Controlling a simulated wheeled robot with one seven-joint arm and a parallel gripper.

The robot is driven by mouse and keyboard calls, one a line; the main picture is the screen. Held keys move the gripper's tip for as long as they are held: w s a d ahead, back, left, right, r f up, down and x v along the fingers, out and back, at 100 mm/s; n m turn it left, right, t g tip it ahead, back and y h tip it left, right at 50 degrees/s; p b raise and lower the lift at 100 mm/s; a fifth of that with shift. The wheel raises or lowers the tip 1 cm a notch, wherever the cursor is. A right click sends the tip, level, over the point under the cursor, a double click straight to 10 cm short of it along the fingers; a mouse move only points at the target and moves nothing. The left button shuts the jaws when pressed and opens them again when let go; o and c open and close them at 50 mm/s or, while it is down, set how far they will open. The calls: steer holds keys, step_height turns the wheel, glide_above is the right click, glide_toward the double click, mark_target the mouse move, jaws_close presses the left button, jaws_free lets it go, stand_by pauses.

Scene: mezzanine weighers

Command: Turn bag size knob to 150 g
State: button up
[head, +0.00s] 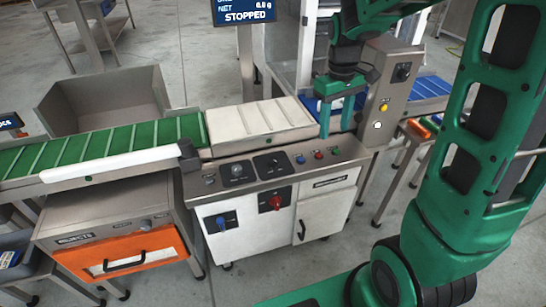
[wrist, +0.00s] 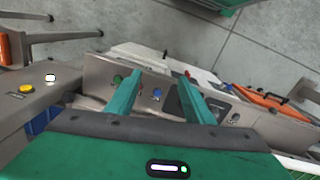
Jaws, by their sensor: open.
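My gripper (head: 338,125) is open and empty, pointing down above the blue belt section beside the control post. Several knobs show, and I cannot read which is marked bag size. On the sloped steel panel (head: 205,184) are a dial knob (head: 237,170) and a knob on a black plate (head: 272,160). A black knob (head: 402,72) is on the control post. The cabinet front has a blue knob (head: 222,222) and a red knob (head: 275,202). In the wrist view, the fingers (wrist: 161,77) are apart, with the panel beyond them and its black plate partly behind one finger.
Blue, red and green buttons (head: 319,154) sit on the panel's right part. The post has a yellow button (head: 383,107). A green belt (head: 100,150) and a white belt (head: 258,122) run behind the panel. An orange-fronted box (head: 125,258) stands left. The display reads STOPPED (head: 245,15).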

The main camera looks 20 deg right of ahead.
steer(key=w+a+f+n, duration=0.4)
steer(key=w+a+f, duration=0.25)
steer(key=w, duration=0.35)
steer(key=n+y, duration=0.1)
steer(key=n, duration=0.1)
glide_above(274, 159)
step_height(274, 159, down, 5)
step_height(274, 159, down, 10)
steer(key=shift+a+r, duration=0.1)
steer(key=shift+r, duration=0.05)
steer(key=c, duration=1)
